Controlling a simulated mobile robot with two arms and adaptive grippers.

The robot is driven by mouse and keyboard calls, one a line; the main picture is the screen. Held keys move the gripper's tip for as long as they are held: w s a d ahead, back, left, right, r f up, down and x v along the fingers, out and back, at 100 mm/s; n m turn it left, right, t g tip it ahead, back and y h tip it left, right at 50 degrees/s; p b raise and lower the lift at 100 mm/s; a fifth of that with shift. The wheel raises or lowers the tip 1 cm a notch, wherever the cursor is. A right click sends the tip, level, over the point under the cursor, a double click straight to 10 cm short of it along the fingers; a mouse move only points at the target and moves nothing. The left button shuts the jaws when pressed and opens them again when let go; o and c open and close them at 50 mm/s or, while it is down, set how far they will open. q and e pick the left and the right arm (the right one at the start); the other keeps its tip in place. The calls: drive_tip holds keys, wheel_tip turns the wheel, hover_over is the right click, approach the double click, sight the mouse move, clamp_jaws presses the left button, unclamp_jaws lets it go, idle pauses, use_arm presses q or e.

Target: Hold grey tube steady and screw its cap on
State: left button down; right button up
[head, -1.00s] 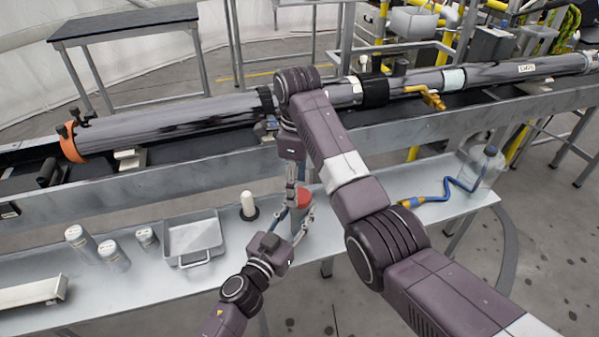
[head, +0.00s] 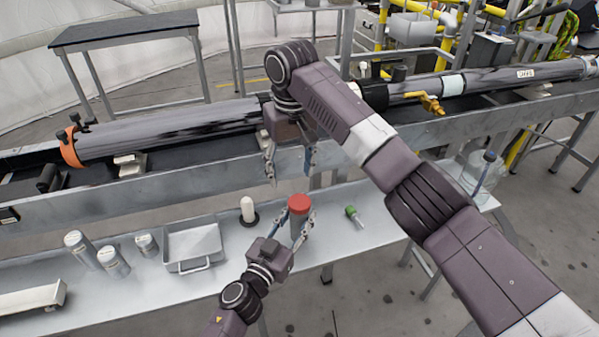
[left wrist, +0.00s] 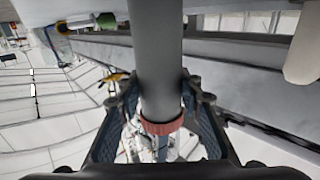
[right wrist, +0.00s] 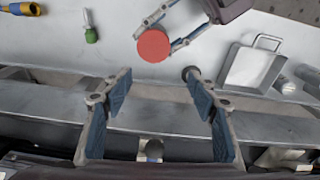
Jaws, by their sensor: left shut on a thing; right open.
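The grey tube (head: 298,226) stands upright at the front of the metal bench, with its red cap (head: 299,202) on top. My left gripper (head: 301,226) is shut around the tube just below the cap. In the left wrist view the tube (left wrist: 157,50) runs between the fingers and the red rim of the cap (left wrist: 163,126) shows beside them. My right gripper (head: 291,172) is open and empty, above and behind the cap. In the right wrist view the round cap top (right wrist: 153,46) lies beyond the open fingers (right wrist: 158,78). The thread is hidden.
A white peg on a black base (head: 248,210) and a metal tray (head: 193,245) stand left of the tube. A green-handled tool (head: 352,212) lies to its right. Several grey canisters (head: 82,248) stand farther left. A long pipe assembly (head: 170,128) runs behind the bench.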

sight(300, 201)
drive_tip(key=n, duration=0.4)
drive_tip(key=d+n, duration=0.1)
drive_tip(key=n, duration=0.1)
drive_tip(key=shift+s+r, duration=0.2)
drive_tip(key=shift+s, duration=0.1)
drive_tip(key=n, duration=0.4)
drive_tip(key=d+n, duration=0.1)
drive_tip(key=n, duration=0.1)
drive_tip(key=shift+s+n+g, duration=0.3)
drive_tip(key=shift+s+g, duration=0.1)
drive_tip(key=shift+f, duration=4)
